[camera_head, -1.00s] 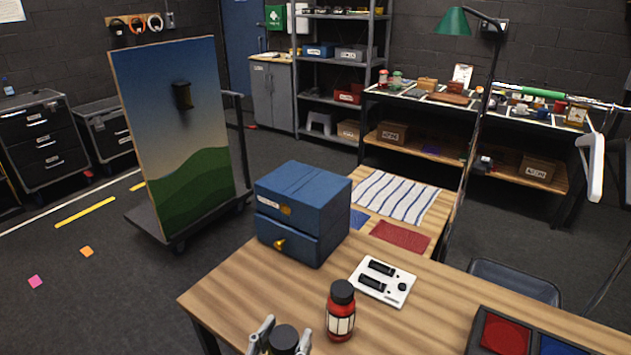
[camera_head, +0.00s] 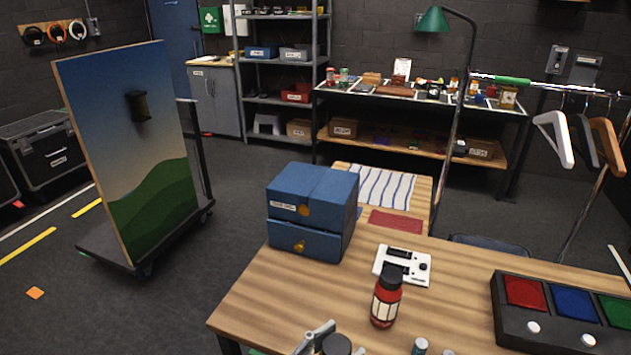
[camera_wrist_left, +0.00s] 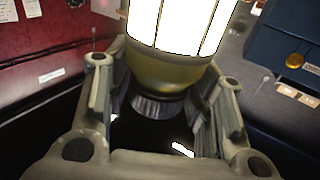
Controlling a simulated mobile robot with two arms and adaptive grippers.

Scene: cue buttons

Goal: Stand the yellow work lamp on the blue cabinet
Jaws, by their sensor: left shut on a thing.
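The yellow work lamp (camera_wrist_left: 172,72) fills the middle of the left wrist view, with bright white panels above an olive-yellow collar and a dark ribbed neck. My left gripper (camera_wrist_left: 160,95) is shut on it. In the head view that gripper (camera_head: 318,335) is at the bottom edge, with a dark round cap (camera_head: 337,345) between its fingers; the rest of the lamp is cut off. The blue cabinet (camera_head: 312,212) stands at the table's back left, beyond the gripper; its top is bare. It also shows in the left wrist view (camera_wrist_left: 285,40).
A red lamp (camera_head: 386,300) stands on the wooden table (camera_head: 270,285) in front of a white panel (camera_head: 402,266). A black button box (camera_head: 510,320) with red, blue and green pads is at right.

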